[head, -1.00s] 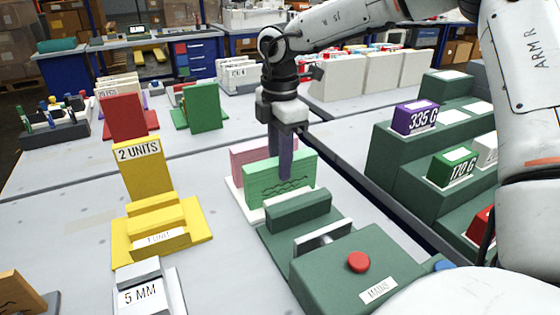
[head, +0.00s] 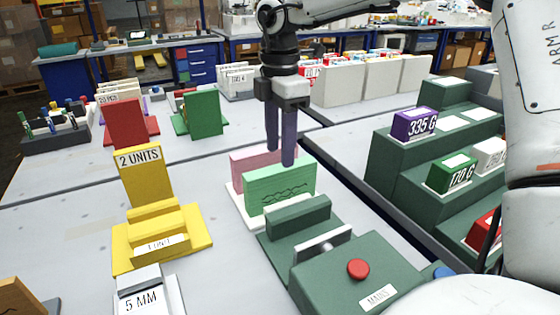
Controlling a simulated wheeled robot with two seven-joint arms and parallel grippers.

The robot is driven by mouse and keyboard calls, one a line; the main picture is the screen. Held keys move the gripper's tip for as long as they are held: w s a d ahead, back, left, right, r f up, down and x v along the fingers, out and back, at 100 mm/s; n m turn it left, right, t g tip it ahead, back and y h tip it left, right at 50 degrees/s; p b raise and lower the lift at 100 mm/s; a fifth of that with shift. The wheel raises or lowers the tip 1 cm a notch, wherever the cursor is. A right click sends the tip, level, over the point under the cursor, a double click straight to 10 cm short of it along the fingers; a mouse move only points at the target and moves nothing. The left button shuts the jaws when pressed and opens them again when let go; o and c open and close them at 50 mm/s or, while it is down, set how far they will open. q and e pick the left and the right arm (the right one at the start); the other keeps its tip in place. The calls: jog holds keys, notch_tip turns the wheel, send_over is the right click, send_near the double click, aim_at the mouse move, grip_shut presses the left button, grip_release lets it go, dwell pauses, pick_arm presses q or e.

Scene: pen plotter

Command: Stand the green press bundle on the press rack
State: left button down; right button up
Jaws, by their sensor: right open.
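The light green press bundle (head: 280,192), with a dark squiggle on its front face, stands upright on a low white base (head: 245,215), which looks like the press rack. A pink bundle (head: 255,162) stands just behind it on the same base. My right gripper (head: 281,157) is open and empty. Its two dark fingers point down, with the tips at about the top edge of the green bundle; whether they are fully clear of it is hard to tell. My left gripper is not in view.
A dark green machine (head: 335,270) with a red button sits just in front of the base. A yellow stand (head: 160,235) is to the left. A stepped green stand (head: 400,165) with coloured blocks is at right. Bare table lies between the yellow stand and the base.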

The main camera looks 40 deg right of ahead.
notch_tip(320, 180, up, 6)
jog(key=shift+r+p, duration=0.15)
jog(key=shift+p, duration=0.15)
dwell(0.5)
